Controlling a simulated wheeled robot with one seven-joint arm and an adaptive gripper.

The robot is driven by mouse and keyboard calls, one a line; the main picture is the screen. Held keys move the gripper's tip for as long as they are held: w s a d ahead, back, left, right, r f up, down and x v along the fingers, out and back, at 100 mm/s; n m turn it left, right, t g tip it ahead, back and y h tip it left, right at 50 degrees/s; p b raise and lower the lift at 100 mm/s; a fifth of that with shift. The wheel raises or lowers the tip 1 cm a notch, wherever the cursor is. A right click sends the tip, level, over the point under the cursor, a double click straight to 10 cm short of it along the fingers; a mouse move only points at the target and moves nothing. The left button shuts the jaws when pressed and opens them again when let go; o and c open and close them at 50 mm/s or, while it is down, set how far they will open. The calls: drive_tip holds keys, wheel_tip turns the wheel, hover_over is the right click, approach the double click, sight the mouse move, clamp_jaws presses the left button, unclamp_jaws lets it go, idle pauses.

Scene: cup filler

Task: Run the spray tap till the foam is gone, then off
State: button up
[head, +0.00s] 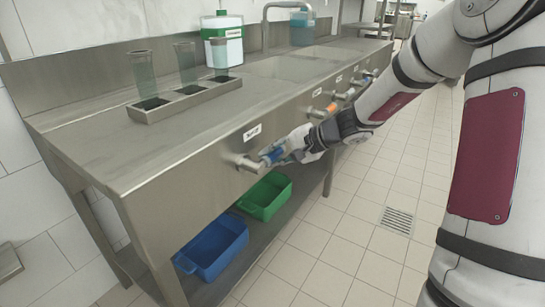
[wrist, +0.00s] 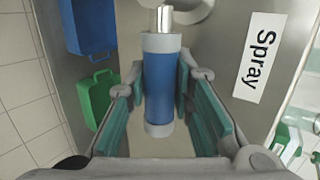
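The spray tap handle is a blue cylinder with grey end collars (wrist: 161,85), on a metal stem beside the "Spray" label (wrist: 260,58). In the head view this handle (head: 272,155) sticks out from the counter's front at the nearest valve. My gripper (head: 291,150) is around the handle, and its two finger pads lie against the handle's sides in the wrist view (wrist: 160,88). The tap's outlet and any foam are not visible, and I cannot tell whether anything runs.
Three tall greenish cups (head: 144,75) stand in a metal rack (head: 186,99). Other taps, one with an orange handle (head: 331,107), line the counter front. Blue (head: 211,250) and green (head: 265,197) bins sit on the lower shelf. A green-white container (head: 222,38) stands behind. Floor at right is clear.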

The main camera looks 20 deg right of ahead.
drive_tip(key=o, duration=0.3)
drive_tip(key=shift+r, duration=0.1)
drive_tip(key=v, duration=1.2)
